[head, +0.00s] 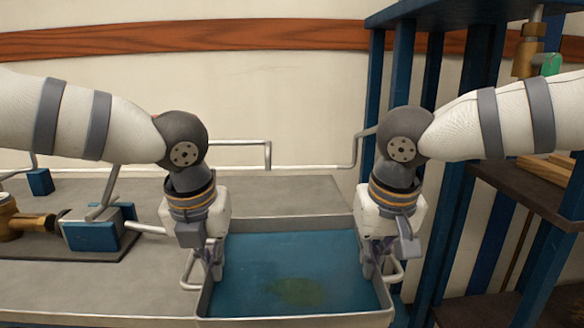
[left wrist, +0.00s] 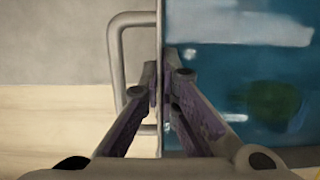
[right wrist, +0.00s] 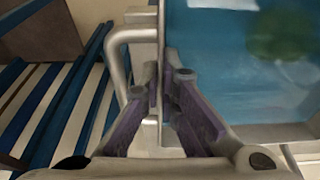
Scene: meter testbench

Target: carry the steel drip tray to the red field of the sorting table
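The steel drip tray (head: 290,224) is a wide rectangular pan with a blue, shiny inside, a green patch in it and a bent rod handle on each side. It sits in the lower middle of the head view, looking about level. My left gripper (head: 213,268) is shut on its left wall, one finger on each side, as the left wrist view (left wrist: 161,85) shows beside the handle (left wrist: 120,70). My right gripper (head: 372,270) is shut on the right wall the same way in the right wrist view (right wrist: 161,85). The red field is not in view.
A grey bench (head: 110,282) stands at left, carrying a blue clamp block (head: 92,236) and brass fitting (head: 30,222). A blue rack (head: 376,90) with dark shelves (head: 525,195) stands close to the right arm. A pipe rail (head: 240,142) runs behind the tray.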

